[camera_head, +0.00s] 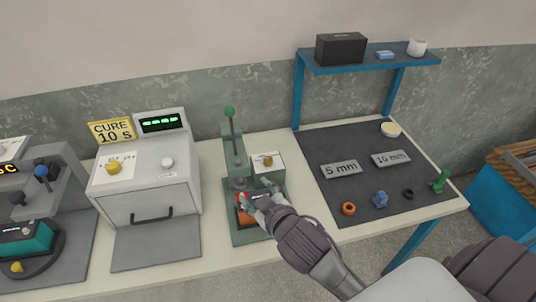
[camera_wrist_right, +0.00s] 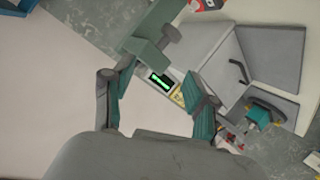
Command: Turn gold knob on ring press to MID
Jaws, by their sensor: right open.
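The green ring press (camera_head: 233,155) stands mid-table with an upright lever topped by a green ball. Its gold knob (camera_head: 266,161) sits on a white dial plate on the press's right side; the pointer setting is too small to read. My right gripper (camera_head: 258,200) is open at the front of the press, below the knob and apart from it. An orange and dark item (camera_head: 246,216) lies on the press base, partly hidden by the gripper. In the right wrist view the open fingers (camera_wrist_right: 158,72) have nothing between them, with green press parts (camera_wrist_right: 150,35) beyond. My left gripper is out of view.
A white oven (camera_head: 146,190) with another gold knob (camera_head: 113,167) and a "CURE 10 s" sign stands left of the press. On the right, a dark mat (camera_head: 370,140) holds 5 mm and 10 mm plates and small parts. A blue shelf (camera_head: 370,57) stands behind it.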

